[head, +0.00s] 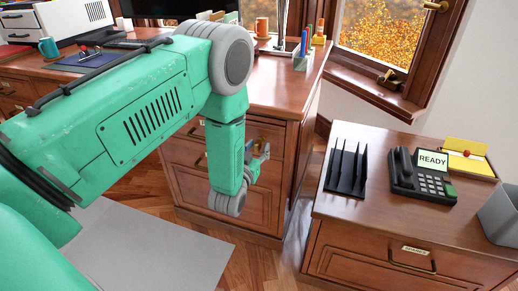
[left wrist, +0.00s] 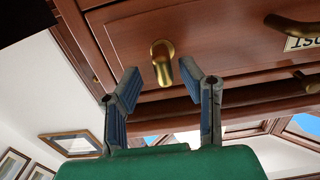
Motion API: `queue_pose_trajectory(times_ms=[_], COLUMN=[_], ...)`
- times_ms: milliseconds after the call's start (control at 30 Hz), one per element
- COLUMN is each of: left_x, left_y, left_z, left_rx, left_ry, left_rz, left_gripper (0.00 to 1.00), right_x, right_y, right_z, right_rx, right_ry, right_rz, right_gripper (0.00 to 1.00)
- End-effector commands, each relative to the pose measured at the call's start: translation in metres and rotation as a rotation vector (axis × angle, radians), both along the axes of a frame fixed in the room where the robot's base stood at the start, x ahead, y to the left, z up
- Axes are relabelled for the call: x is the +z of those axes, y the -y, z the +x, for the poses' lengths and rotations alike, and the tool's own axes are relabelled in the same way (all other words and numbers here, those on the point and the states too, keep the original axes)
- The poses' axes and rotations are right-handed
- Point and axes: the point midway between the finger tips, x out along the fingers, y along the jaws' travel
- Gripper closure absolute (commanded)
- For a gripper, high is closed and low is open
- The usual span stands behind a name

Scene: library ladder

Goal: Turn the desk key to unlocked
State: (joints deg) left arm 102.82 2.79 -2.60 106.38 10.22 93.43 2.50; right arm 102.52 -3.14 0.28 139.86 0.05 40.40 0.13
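The desk key (left wrist: 162,62) shows in the left wrist view as a rounded brass piece on the brown wooden drawer front, its bow pointing towards my gripper. My left gripper (left wrist: 160,76) is open, with one blue-grey finger on each side of the key. I see a gap on both sides, so the fingers are not closed on it. In the head view my left gripper (head: 262,158) is at the right part of the desk's (head: 285,92) drawer front, where my wrist and fingers largely hide the key. My right gripper is in neither view.
A lower cabinet (head: 335,205) stands right of the desk, carrying a black file rack (head: 346,172), a phone reading READY (head: 425,178) and a grey bin (head: 500,215). Drawer handles (left wrist: 292,27) sit near the key. A grey mat (head: 150,250) covers floor before the desk.

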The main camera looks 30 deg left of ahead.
Motion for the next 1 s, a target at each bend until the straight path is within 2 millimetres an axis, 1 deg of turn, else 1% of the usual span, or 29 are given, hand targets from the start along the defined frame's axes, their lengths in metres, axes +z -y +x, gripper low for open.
queue_pose_trajectory(times_ms=[33, 167, 467, 500, 567, 867, 1000], left_x=[-0.001, -0.0008, -0.0004, -0.0004, -0.0002, 0.0005, 0.0011], left_y=[-0.0024, -0.0049, -0.0051, -0.005, -0.0046, -0.0046, -0.0038], left_z=[0.0054, 0.0129, 0.0144, 0.0144, 0.0143, 0.014, 0.0141], left_rx=[0.001, 0.001, 0.0, 0.0, 0.0, 0.0, -0.001], left_ry=[0.002, 0.0, -0.001, -0.001, -0.001, -0.002, -0.009], left_rz=[-0.001, -0.001, -0.001, -0.001, 0.0, 0.007, 0.041], left_gripper=[0.66, 0.66, 0.66, 0.8, 1.0, 1.0, 1.0], right_x=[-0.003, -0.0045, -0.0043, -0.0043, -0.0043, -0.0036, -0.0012], right_y=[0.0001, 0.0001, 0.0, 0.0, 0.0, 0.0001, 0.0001], right_z=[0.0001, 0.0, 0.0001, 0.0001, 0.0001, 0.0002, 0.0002], right_rx=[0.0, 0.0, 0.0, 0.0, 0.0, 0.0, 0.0], right_ry=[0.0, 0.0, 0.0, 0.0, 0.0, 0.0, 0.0], right_rz=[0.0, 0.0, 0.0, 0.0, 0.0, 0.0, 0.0], right_gripper=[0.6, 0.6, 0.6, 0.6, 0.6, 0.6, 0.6])
